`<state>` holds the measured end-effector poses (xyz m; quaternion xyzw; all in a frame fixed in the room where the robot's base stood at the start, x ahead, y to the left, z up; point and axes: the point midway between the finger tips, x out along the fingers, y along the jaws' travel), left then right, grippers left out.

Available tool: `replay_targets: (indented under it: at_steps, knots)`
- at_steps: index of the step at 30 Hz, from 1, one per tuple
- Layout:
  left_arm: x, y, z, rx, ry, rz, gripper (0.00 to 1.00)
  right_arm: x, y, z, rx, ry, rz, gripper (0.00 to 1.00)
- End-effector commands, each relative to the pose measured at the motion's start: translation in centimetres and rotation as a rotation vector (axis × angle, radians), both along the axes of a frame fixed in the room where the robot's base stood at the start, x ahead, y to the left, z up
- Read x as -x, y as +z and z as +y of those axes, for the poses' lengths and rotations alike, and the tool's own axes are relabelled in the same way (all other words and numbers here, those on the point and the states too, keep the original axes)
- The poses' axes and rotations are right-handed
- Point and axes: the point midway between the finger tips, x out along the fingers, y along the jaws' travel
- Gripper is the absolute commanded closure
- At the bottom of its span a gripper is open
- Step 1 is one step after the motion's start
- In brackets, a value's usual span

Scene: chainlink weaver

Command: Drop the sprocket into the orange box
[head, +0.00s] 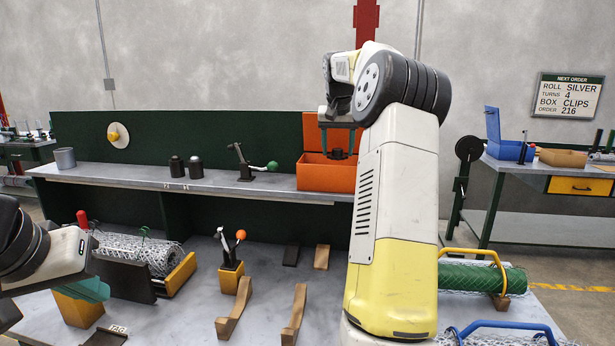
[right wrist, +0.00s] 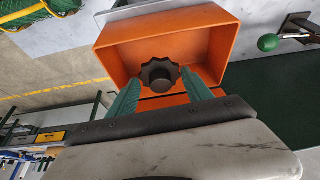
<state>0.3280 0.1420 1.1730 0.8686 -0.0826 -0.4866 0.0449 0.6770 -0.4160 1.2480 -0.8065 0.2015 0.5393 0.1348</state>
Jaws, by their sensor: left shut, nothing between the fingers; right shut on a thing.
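The sprocket (right wrist: 160,75) is a dark, lobed knob-like piece. My right gripper (right wrist: 161,88) is shut on it, with a teal finger on either side. In the head view the sprocket (head: 338,153) and right gripper (head: 337,140) are at the mouth of the orange box (head: 325,179), just above its front rim. The box stands on the raised shelf with its lid (head: 312,131) upright behind. The wrist view shows the orange box (right wrist: 110,62) around the sprocket; the exact height is unclear. My left gripper (head: 98,290) is shut and empty at the lower left.
On the shelf (head: 220,186) are a green-knobbed lever (head: 245,168), two dark cylinders (head: 186,167) and a grey cup (head: 65,158). Below are a wire mesh roll (head: 135,252), an orange-knobbed lever fixture (head: 231,262), wooden blocks (head: 234,308) and a green mesh roll (head: 480,278).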

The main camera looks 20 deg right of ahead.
Motion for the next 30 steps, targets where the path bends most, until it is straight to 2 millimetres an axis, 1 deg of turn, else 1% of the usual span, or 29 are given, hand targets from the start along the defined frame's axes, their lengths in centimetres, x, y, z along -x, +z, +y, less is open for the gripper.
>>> replay_targets:
  at_steps: [4, 12, 13, 16, 25, 28, 30]
  knots:
    - [0.0, 0.0, 0.0, 0.000, 0.000, 0.000, 1.00, 0.0, -0.5, 0.0, 0.001, 0.000, -0.003, 1.00]
    - [0.0, 0.0, 0.0, 0.000, 0.000, 0.000, 1.00, 0.0, -0.6, 0.0, 0.001, 0.000, -0.003, 1.00]
    - [0.0, 0.0, 0.0, 0.000, 0.000, 0.000, 1.00, 0.0, -0.6, 0.0, 0.001, 0.000, -0.003, 0.36]
    - [0.0, 0.0, 0.0, 0.000, 0.000, 0.000, 1.00, 0.0, -0.6, 0.0, 0.000, 0.001, -0.002, 0.16]
    - [0.0, 0.0, 0.0, 0.000, 0.000, 0.000, 1.00, 0.0, -0.7, 0.0, 0.000, 0.001, 0.001, 0.16]
    - [0.0, 0.0, 0.0, 0.000, 0.000, 0.000, 1.00, 0.2, 0.0, 0.1, 0.001, 0.001, -0.002, 0.16]
    - [0.0, 0.0, 0.0, 0.000, 0.000, 0.000, 1.00, 0.5, 0.9, 0.3, 0.001, 0.001, -0.002, 0.16]
